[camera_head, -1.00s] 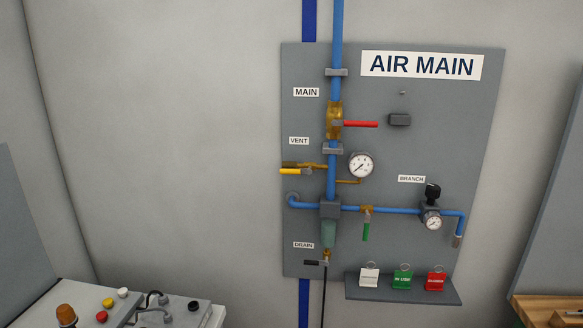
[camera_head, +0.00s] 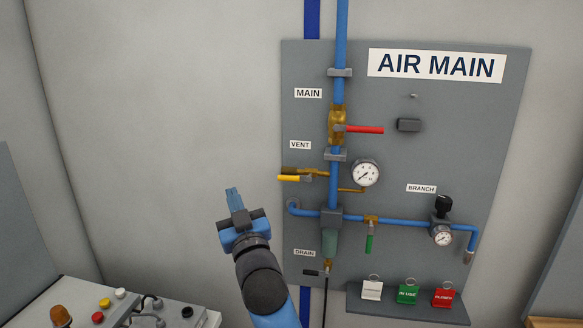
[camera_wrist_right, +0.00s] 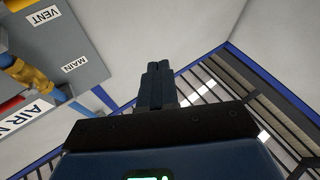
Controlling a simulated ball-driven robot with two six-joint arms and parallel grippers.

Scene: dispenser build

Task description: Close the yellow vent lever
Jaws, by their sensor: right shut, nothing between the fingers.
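The yellow vent lever (camera_head: 289,178) sticks out level to the left from the brass vent valve (camera_head: 312,172), below the VENT label on the grey panel. My right gripper (camera_head: 233,195) is in front of the wall, left of and a little below the lever, apart from it in the picture. Its fingers point up and are shut with nothing between them. In the right wrist view the shut fingers (camera_wrist_right: 158,83) point away toward the wall and ceiling. My left gripper is not in view.
The grey panel (camera_head: 480,150) carries blue pipes, a red main lever (camera_head: 364,129), a round gauge (camera_head: 366,173), a green branch lever (camera_head: 369,243) and a black drain lever (camera_head: 311,273). A shelf (camera_head: 400,311) holds several tags. The wall left of the panel is bare.

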